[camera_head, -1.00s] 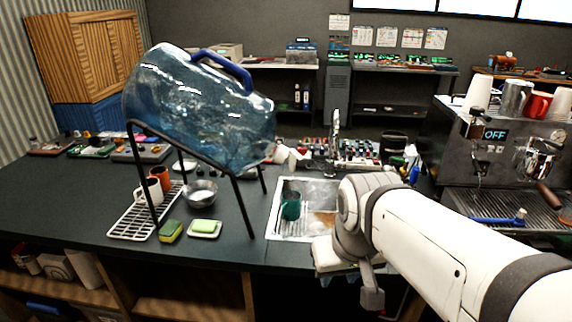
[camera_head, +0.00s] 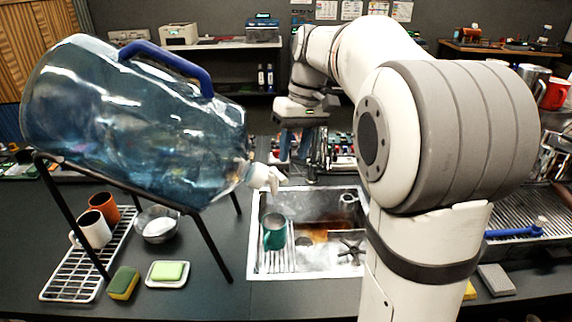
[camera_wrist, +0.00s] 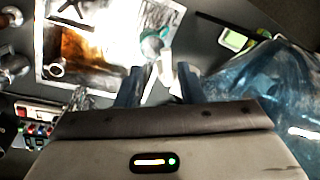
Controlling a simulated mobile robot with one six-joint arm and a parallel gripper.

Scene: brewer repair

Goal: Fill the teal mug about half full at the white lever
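The teal mug (camera_head: 275,232) stands on the ribbed left part of the sink; it also shows in the wrist view (camera_wrist: 152,46). The white tap with its lever (camera_head: 266,177) sits on the neck of the blue water bottle (camera_head: 140,120), above and slightly left of the mug. The bottle lies tilted in a black stand. In the wrist view the white tap (camera_wrist: 164,72) appears beyond the gap between my fingers. My gripper (camera_head: 300,152) is open and empty, pointing down, higher than the tap and apart from it. The water level in the mug cannot be seen.
The metal sink (camera_head: 255,265) is set in the dark counter. A white mug (camera_head: 92,230) and an orange mug (camera_head: 104,208) stand on a rack (camera_head: 65,287) at left. A bowl (camera_head: 157,224), a sponge (camera_head: 123,283) and a soap dish (camera_head: 167,281) lie nearby. A coffee machine stands at right.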

